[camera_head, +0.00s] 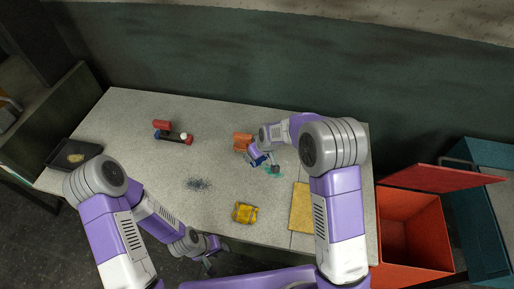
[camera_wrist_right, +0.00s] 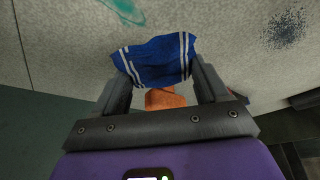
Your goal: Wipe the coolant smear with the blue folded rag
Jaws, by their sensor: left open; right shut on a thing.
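The blue folded rag (camera_wrist_right: 158,60) with white stripes is pinched between the two fingers of my right gripper (camera_wrist_right: 155,80) in the right wrist view. In the head view, my right gripper (camera_head: 259,161) is over the table, with a little of the blue rag showing beside it. The coolant smear (camera_head: 273,170) is a teal streak on the table just right of and below the rag; it also shows at the top left of the wrist view (camera_wrist_right: 125,10). I cannot tell whether the rag touches the table. My left gripper (camera_head: 210,266) is open and empty by the table's front edge.
An orange block (camera_head: 242,141) is close to my right gripper. A dark speckled patch (camera_head: 199,184), a yellow object (camera_head: 245,213) and a yellow mat (camera_head: 301,208) are on the table (camera_head: 225,120). Red and dark parts (camera_head: 175,137) lie farther back; a black tray (camera_head: 66,163) is left, an open red bin (camera_head: 415,240) right.

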